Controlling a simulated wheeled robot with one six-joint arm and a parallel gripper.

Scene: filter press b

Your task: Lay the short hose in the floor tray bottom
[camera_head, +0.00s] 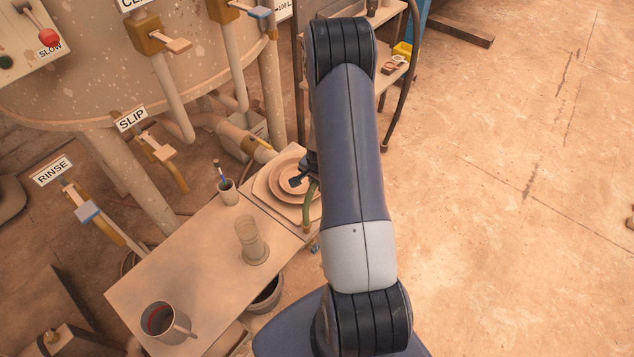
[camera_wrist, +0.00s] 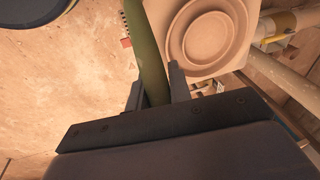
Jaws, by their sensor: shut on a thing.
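A short green hose (camera_head: 307,210) hangs from my gripper (camera_head: 304,182) in the head view, beside the edge of a square board. In the wrist view my gripper (camera_wrist: 156,88) has its two fingers on either side of the green hose (camera_wrist: 146,48), shut on it. The hose runs up and out of the top of that view. My arm hides part of the gripper in the head view. A grey open box (camera_head: 243,136) stands low under a pipe behind the board; I cannot tell whether it is the floor tray, and its bottom is hidden.
A square board with round rings (camera_head: 262,186) lies beside the gripper. The table (camera_head: 190,270) holds a mug (camera_head: 165,322), a clear cylinder (camera_head: 250,243) and a small cup (camera_head: 228,192). A dark bucket (camera_head: 266,297) stands below. Valves and pipes crowd the left; open floor (camera_head: 500,200) lies right.

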